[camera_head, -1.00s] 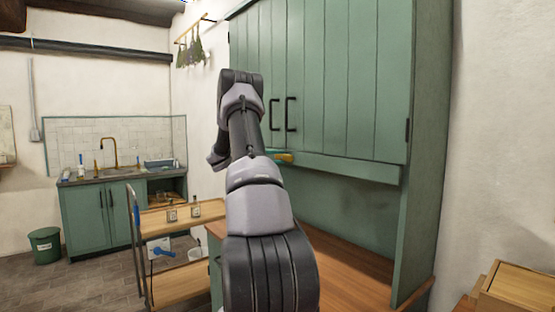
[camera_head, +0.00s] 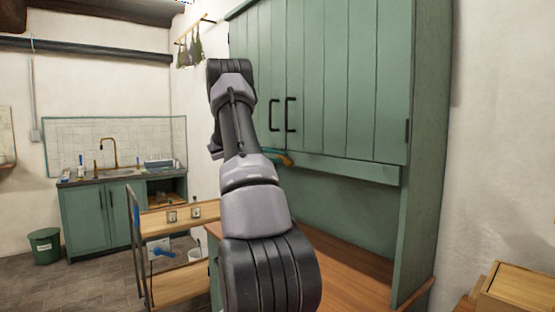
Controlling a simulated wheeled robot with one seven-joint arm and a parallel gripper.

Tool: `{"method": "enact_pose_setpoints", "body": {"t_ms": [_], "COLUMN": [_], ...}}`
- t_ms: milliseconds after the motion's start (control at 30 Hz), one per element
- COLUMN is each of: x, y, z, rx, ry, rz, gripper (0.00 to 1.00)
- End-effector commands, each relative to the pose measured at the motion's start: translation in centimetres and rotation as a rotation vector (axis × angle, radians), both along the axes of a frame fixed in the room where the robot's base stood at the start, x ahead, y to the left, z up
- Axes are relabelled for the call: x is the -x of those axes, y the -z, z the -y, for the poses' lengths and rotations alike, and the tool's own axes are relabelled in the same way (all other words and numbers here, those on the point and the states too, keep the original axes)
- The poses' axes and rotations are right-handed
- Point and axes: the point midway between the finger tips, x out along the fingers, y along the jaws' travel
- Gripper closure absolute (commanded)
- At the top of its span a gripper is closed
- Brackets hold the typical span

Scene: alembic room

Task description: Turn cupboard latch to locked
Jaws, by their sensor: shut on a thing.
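The green cupboard (camera_head: 340,80) hangs on the wall, its plank doors closed, with two dark pull handles (camera_head: 282,115) side by side. A small yellow and teal piece (camera_head: 286,160) shows at the cupboard's lower edge, just right of my arm. It may be the latch, but it is partly covered and too small to be sure. Its turn position cannot be read. My arm rises in front of the cupboard's left side. My gripper is hidden behind my arm, so its hold on anything cannot be seen.
A wooden worktop (camera_head: 350,265) lies below the cupboard. A trolley with wooden shelves (camera_head: 180,285) stands to the left. A sink unit (camera_head: 100,215) and a green bin (camera_head: 45,245) are further back. A wooden box (camera_head: 515,290) is at lower right.

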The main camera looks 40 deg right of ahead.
Motion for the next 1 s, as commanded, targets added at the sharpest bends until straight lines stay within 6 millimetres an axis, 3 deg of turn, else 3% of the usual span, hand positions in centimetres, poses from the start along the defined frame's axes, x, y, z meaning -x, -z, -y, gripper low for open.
{"method": "enact_pose_setpoints", "body": {"t_ms": [1000], "x": [0.76], "y": [-0.64], "z": [-0.18], "rx": [0.101], "ry": [-0.003], "rz": [0.915], "gripper": [1.0]}}
